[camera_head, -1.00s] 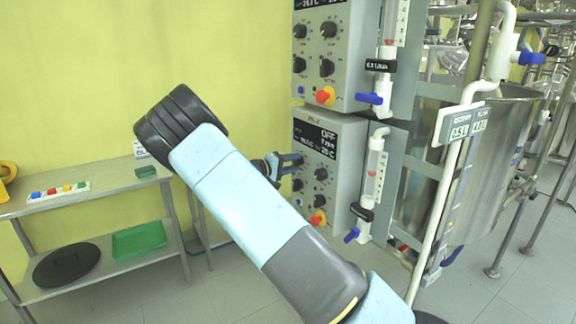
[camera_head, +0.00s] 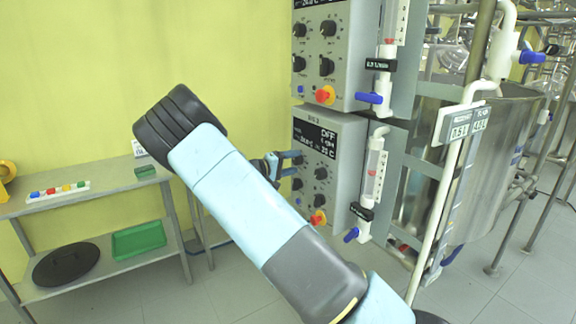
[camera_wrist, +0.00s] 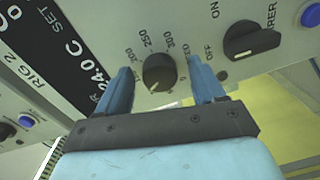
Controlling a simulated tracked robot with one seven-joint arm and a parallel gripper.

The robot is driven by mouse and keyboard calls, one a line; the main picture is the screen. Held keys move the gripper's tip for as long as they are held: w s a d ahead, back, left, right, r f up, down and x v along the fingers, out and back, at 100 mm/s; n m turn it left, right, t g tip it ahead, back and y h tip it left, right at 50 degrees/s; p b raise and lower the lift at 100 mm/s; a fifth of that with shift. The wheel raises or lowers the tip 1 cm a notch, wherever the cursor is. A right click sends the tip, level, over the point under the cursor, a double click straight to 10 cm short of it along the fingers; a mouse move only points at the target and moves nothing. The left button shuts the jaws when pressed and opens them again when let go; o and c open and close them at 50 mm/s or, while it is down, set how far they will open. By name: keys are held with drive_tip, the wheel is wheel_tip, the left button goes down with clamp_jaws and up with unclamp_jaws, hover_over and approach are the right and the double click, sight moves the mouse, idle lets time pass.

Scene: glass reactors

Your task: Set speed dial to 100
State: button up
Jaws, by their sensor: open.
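The black round speed dial (camera_wrist: 160,72) sits on a grey panel in the wrist view, ringed by printed numbers such as 200, 250 and 300. A pale mark shows near its lower edge; the exact setting is hard to read. My gripper (camera_wrist: 163,86) is open, with one blue finger on each side of the dial; I cannot tell whether they touch it.
A stirrer on/off switch (camera_wrist: 250,40) sits to the right of the dial. An upper control box (camera_head: 348,50) stands above the lower one. A flowmeter (camera_head: 374,170) and a steel vessel (camera_head: 440,180) are to the right. A metal shelf (camera_head: 90,192) stands left.

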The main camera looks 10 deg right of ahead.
drive_tip(key=v, duration=1.3)
drive_tip(key=shift+a, duration=0.4)
drive_tip(key=shift+s+f, duration=0.15)
drive_tip(key=shift+s, duration=0.05)
